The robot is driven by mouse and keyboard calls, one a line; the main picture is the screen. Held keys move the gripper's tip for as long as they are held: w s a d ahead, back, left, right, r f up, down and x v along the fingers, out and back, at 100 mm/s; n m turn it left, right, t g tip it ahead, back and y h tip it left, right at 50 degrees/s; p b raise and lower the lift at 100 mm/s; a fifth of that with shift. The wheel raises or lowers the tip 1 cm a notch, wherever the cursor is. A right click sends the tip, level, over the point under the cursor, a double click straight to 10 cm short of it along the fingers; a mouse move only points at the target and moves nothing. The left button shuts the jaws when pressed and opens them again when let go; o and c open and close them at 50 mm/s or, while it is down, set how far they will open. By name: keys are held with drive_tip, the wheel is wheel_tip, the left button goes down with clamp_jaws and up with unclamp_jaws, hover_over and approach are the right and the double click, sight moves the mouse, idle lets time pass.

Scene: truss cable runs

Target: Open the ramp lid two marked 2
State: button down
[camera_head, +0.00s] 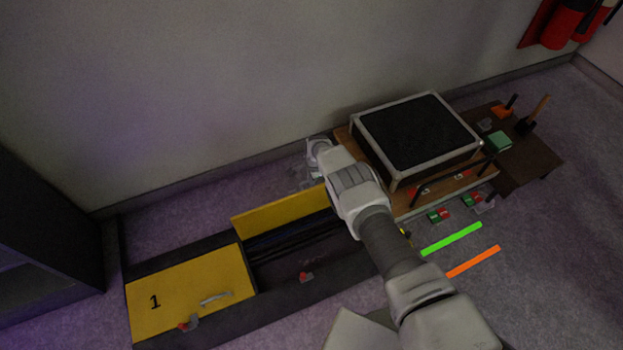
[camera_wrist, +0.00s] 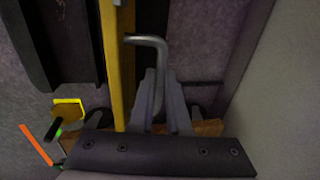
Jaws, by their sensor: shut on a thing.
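A yellow ramp lid (camera_head: 283,213) stands raised along the far side of the dark cable ramp (camera_head: 330,268). Dark cables (camera_head: 285,240) show in the open channel in front of it. I see no 2 on its visible face. In the wrist view the lid (camera_wrist: 120,75) appears nearly edge-on, with its bent metal handle (camera_wrist: 146,40) on one side. My gripper (camera_wrist: 160,82) is shut on the handle, its fingers on either side of the bar.
A black-topped case (camera_head: 417,132) stands on a wooden board at the right. The wall is close behind the raised lid.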

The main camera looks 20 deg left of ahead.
drive_tip(key=c, duration=0.9)
unclamp_jaws()
drive_tip(key=shift+r, duration=0.1)
drive_tip(key=d+r+p, duration=0.1)
drive_tip(key=r+p, duration=0.2)
drive_tip(key=r, duration=0.2)
drive_tip(key=s+r+p, duration=0.1)
drive_tip(key=r+p, duration=0.2)
drive_tip(key=r, duration=0.3)
drive_tip(key=s+d+r+p, duration=0.1)
drive_tip(key=r+p, duration=0.2)
drive_tip(key=r, duration=0.3)
drive_tip(key=shift+s+d, duration=0.1)
drive_tip(key=shift+d, duration=0.2)
